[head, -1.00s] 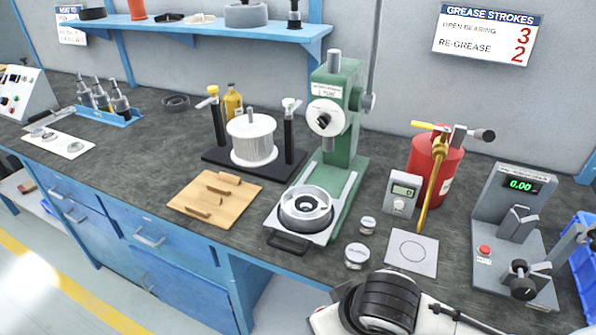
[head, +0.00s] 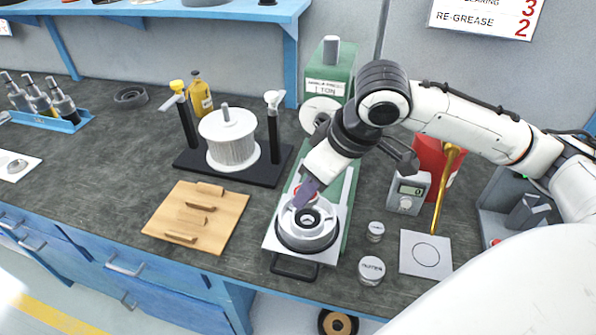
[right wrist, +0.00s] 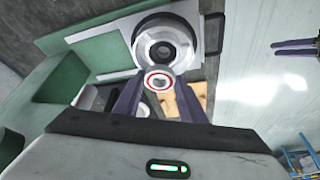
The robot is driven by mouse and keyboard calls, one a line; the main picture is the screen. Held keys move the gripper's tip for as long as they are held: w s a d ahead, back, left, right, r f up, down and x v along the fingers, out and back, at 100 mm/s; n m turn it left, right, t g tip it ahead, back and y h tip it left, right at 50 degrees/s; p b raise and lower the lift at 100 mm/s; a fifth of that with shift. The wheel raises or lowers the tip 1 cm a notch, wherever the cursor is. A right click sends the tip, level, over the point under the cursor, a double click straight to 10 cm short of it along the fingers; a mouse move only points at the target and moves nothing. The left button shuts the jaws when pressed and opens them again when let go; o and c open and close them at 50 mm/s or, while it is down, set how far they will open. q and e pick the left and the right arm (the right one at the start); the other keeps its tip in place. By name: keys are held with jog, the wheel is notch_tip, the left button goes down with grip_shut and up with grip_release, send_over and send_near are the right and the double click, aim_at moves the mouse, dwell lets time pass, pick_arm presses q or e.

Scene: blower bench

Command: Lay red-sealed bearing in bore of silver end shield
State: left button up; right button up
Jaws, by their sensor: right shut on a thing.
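The silver end shield (head: 291,236) lies on the plate of the green press, with its hub and dark bore facing up. In the right wrist view the end shield (right wrist: 143,48) is just beyond my fingertips. My right gripper (right wrist: 159,84) is shut on the red-sealed bearing (right wrist: 151,76), a small ring with a red face. In the head view my right gripper (head: 304,192) hangs over the rear part of the end shield and hides most of the bearing. The bearing looks above and slightly off the bore. My left gripper (right wrist: 294,48) shows at the right wrist view's edge, its fingers apart and empty.
The green press (head: 333,88) rises directly behind the end shield. A wooden board (head: 225,222) lies to the left, and a stand with a white spool (head: 229,140) is behind it. Small tins (head: 371,270) and a white card (head: 425,268) sit close on the right.

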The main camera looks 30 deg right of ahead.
aim_at(315, 201)
jog(key=shift+s+r, duration=0.1)
jog(key=shift+s, duration=0.25)
jog(key=shift+r+p, duration=0.1)
jog(key=shift+p, duration=0.5)
jog(key=shift+s+f, duration=0.15)
jog(key=shift+f, duration=0.1)
jog(key=shift+f+b, duration=0.7)
jog(key=shift+f, duration=1.5)
pick_arm(q)
jog(key=shift+s+f+b, duration=0.3)
jog(key=shift+s+f, duration=0.6)
jog(key=shift+s, duration=0.15)
pick_arm(e)
jog(key=shift+f, duration=0.2)
pick_arm(q)
jog(key=shift+s, duration=0.1)
jog(key=shift+r+p, duration=0.3)
pick_arm(e)
jog(key=shift+f, duration=0.25)
